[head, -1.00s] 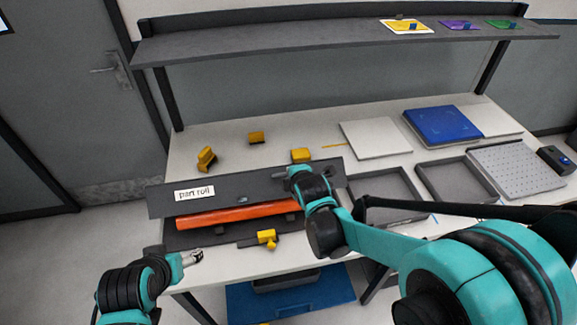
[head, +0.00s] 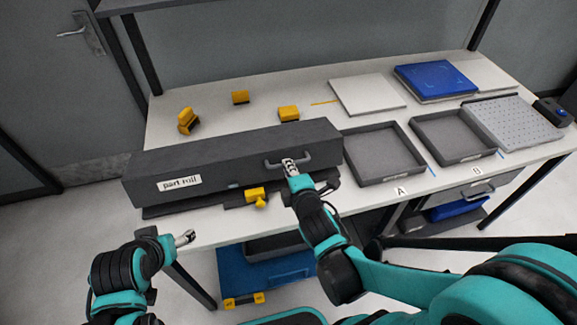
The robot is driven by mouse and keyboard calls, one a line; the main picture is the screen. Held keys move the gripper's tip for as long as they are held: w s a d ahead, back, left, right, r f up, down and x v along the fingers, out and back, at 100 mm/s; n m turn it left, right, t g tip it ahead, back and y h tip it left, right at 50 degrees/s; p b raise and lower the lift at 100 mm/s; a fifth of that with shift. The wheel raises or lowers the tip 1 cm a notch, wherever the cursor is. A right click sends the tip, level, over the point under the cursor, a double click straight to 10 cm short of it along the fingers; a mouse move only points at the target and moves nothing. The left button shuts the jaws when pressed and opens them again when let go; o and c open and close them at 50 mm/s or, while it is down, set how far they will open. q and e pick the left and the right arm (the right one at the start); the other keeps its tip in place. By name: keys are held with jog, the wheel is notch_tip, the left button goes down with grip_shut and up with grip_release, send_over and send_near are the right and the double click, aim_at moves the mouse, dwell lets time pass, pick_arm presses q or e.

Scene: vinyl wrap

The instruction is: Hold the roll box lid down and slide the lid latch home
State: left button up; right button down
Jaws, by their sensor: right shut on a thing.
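The roll box (head: 235,150) is a long dark grey box at the table's front left, with a "part roll" label on its front. Its lid is down, and the orange roll inside is hidden. My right gripper (head: 290,168) is shut on the lid handle (head: 305,162) at the right of the box front. The yellow lid latch (head: 255,195) sits at the lower front edge, left of my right gripper. My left gripper (head: 186,238) is in front of the table, below and left of the latch, touching nothing. Its fingers are too small to judge.
Several yellow pieces (head: 240,97) stand behind the box. Grey trays A (head: 385,178) and B (head: 455,157) lie to the right, with a white board (head: 367,95), a blue case (head: 436,82) and a perforated plate (head: 512,122) nearby. A blue bin (head: 265,278) stands below the table.

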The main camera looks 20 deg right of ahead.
jog(key=shift+f, duration=0.1)
jog(key=c, duration=1.8)
grip_release()
jog(key=shift+o, duration=0.9)
jog(key=shift+w+f, duration=0.1)
jog(key=shift+w, duration=0.2)
jog(key=shift+s, duration=0.25)
jog(key=v, duration=0.7)
